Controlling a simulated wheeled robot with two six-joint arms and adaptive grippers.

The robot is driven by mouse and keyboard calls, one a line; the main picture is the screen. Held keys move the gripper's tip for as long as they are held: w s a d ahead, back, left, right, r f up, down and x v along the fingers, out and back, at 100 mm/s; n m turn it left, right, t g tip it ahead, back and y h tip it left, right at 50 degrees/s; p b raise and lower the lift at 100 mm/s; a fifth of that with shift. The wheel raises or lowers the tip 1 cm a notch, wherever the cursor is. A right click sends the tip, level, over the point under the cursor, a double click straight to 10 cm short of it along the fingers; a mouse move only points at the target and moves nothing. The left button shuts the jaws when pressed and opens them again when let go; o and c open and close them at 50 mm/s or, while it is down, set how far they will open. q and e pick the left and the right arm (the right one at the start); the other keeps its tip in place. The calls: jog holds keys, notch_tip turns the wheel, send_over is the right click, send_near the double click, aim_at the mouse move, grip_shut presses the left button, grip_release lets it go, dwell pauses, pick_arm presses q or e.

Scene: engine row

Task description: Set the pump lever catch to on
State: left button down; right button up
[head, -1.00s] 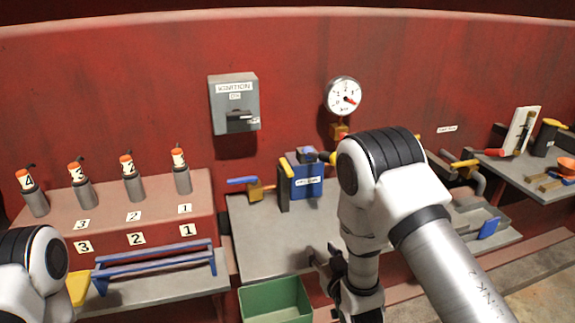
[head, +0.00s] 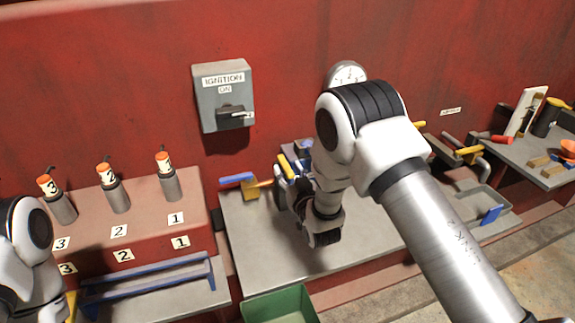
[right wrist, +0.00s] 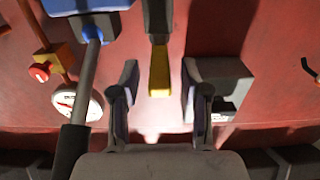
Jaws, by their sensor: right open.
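The blue pump unit (head: 304,158) stands at the back of the middle grey bench, mostly behind my right arm. A dark upright lever with a yellow end (head: 286,167) stands at its left; I take it as the catch. My right gripper (right wrist: 160,98) is open, and in the right wrist view the yellow end (right wrist: 159,72) shows between its fingers, apart from both. A grey rod with a dark grip (right wrist: 84,88) runs beside the left finger. In the head view my right fingertips are hard to make out. The catch's on mark is not readable. My left gripper is out of view.
The grey ignition box (head: 222,94) is on the red wall, left of the pump. A green bin (head: 280,305) stands in front. The round gauge (head: 346,74) is partly hidden by my arm.

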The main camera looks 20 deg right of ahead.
jog(key=shift+w+f, duration=0.2)
jog(key=shift+w, duration=0.55)
jog(key=shift+s+r, duration=0.25)
jog(key=shift+s, duration=0.05)
jog(key=shift+c, duration=0.7)
grip_shut()
jog(key=n+y+b, duration=0.1)
jog(key=y, duration=0.1)
jog(key=d+n+g+y+b, duration=0.1)
jog(key=n+y, duration=0.1)
jog(key=d+n+y+b, duration=0.1)
jog(key=y, duration=0.2)
jog(key=shift+w+d+n+g, duration=0.1)
jog(key=shift+w+n+g, duration=0.15)
jog(key=shift+n+g, duration=0.05)
jog(key=shift+o, duration=0.6)
grip_release()
jog(key=shift+w+f, duration=0.15)
